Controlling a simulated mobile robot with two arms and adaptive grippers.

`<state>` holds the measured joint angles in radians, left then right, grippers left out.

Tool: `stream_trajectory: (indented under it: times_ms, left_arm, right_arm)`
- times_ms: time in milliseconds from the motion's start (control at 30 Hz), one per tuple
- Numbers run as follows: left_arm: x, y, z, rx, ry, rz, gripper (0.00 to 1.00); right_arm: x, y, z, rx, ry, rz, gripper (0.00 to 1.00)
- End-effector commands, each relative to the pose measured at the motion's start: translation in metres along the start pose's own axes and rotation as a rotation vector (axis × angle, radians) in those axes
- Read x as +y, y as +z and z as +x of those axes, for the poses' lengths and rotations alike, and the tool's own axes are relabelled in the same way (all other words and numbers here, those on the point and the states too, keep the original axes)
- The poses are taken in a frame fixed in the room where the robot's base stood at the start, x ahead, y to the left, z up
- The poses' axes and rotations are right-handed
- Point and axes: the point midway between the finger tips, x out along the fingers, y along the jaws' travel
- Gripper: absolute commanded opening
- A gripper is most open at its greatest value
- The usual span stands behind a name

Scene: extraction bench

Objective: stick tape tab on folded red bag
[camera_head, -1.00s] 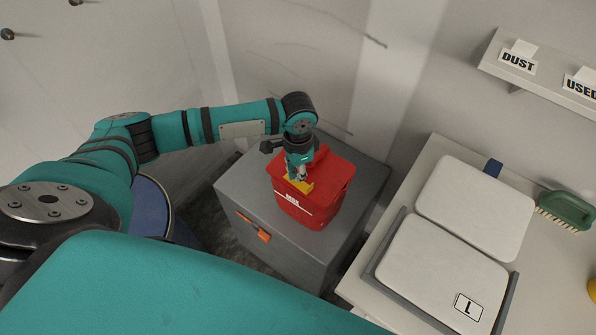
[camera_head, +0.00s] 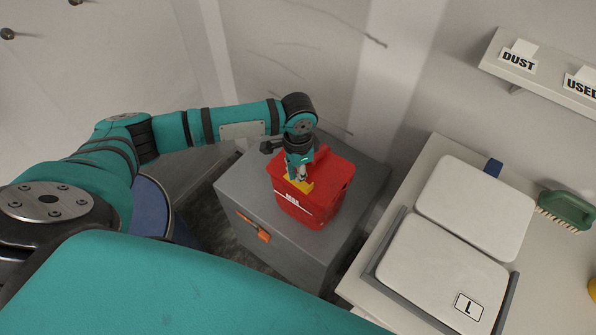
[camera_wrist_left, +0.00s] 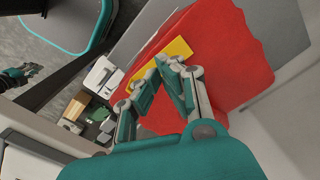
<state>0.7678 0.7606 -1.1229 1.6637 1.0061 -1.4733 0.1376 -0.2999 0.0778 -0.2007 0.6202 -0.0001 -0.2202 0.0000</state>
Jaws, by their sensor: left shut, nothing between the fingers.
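The folded red bag (camera_head: 325,183) stands on a grey cabinet (camera_head: 235,190), with a white label on its front. The yellow tape tab (camera_head: 298,187) lies on the bag near its upper front edge. My left gripper (camera_head: 298,179) points down right over the tab, shut and with nothing between its fingers. In the left wrist view the fingertips (camera_wrist_left: 168,63) come together at the near edge of the yellow tab (camera_wrist_left: 178,48), against the red bag (camera_wrist_left: 215,45). Whether they touch the tab is unclear. What looks like my right gripper (camera_wrist_left: 32,70) shows small at the left of that view.
The cabinet has an orange latch (camera_head: 254,229) on its front. To the right, a bench carries two pale panels (camera_head: 475,205) and a green brush (camera_head: 567,210). A wall shelf (camera_head: 540,72) with labels is above it. The wall stands close behind the cabinet.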

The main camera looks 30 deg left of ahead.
Motion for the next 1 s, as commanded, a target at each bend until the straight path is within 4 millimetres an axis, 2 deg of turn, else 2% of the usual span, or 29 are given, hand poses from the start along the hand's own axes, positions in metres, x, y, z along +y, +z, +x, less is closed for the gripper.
stream_trajectory:
  times_ms: [1000]
  left_arm:
    - [0.000,0.000,0.015,0.000,0.001,0.000,0.00]
  right_arm:
    - [0.003,0.001,0.005,-0.001,0.004,-0.001,0.00]
